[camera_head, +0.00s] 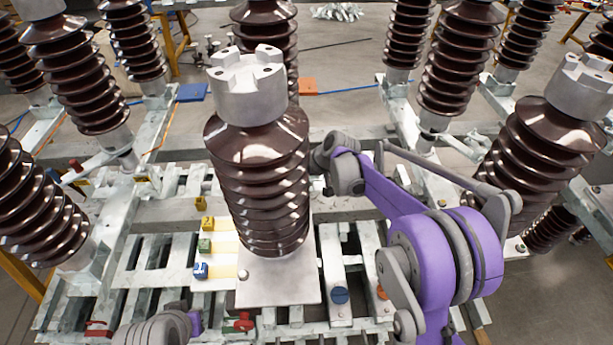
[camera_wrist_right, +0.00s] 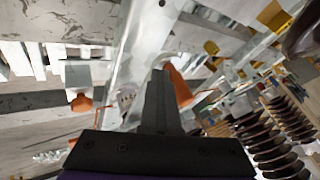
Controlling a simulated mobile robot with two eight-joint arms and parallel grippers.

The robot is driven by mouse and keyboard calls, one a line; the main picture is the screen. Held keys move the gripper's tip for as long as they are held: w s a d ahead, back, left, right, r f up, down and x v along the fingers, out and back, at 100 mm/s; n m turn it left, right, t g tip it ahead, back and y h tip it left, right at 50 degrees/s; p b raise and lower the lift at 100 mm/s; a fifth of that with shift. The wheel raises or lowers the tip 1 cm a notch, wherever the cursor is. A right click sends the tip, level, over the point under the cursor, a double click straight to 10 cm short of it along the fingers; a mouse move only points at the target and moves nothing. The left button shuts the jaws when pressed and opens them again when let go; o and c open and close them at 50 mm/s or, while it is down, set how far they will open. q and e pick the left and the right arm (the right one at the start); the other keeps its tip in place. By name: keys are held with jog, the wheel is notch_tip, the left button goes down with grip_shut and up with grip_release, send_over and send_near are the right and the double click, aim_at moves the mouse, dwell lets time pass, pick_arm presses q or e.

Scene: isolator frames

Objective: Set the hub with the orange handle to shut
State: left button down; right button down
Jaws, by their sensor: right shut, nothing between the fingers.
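My right gripper (camera_wrist_right: 159,74) is shut and empty in the right wrist view, its thin dark fingers pointing up the picture. An orange handle-like part (camera_wrist_right: 180,88) shows immediately right of the fingers; I cannot tell whether they touch. Another orange part (camera_wrist_right: 82,103) sits further left on the pale metalwork. In the head view a small orange piece (camera_head: 382,292) shows at the edge of my purple right arm, which hides most of what is around it. I cannot tell which position the orange handle's hub is in. My left gripper is not visible.
A blue round knob (camera_head: 340,295) sits left of the orange piece. A red handle (camera_head: 240,322) is at the lower middle. A large brown ribbed insulator (camera_head: 258,180) stands in the centre. Yellow, green and blue tags (camera_head: 204,246) lie left of its base. More insulators surround the frame.

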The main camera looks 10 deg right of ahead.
jog(key=shift+a, duration=1.95)
